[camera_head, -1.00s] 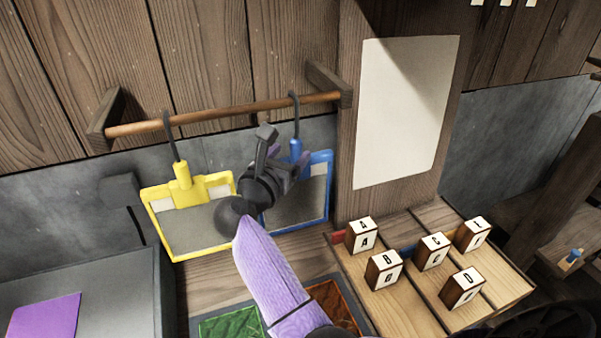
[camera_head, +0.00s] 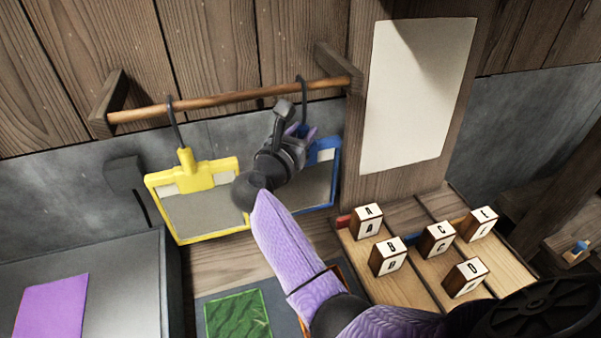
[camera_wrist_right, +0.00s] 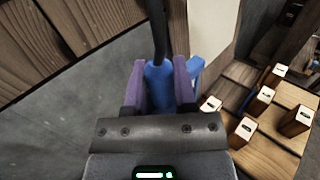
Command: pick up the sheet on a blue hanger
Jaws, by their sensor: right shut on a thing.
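The blue hanger (camera_head: 334,170) hangs by a dark hook from the wooden rod (camera_head: 230,97), at the rod's right end, with a grey sheet (camera_head: 312,185) in its frame. My right gripper (camera_head: 304,132) is shut on the blue neck at the hanger's top. In the right wrist view the blue neck (camera_wrist_right: 158,85) sits between the two purple finger pads, with the dark hook rising above it. My arm hides part of the hanger and sheet. A yellow hanger (camera_head: 186,178) with a similar sheet hangs to the left. My left gripper is not in view.
Lettered blocks (camera_head: 388,256) stand on a wooden rack at the lower right. A green sheet (camera_head: 238,316) lies below the hangers, and a purple sheet (camera_head: 52,305) lies on the grey surface at left. A blank paper (camera_head: 418,95) is on the post right of the rod.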

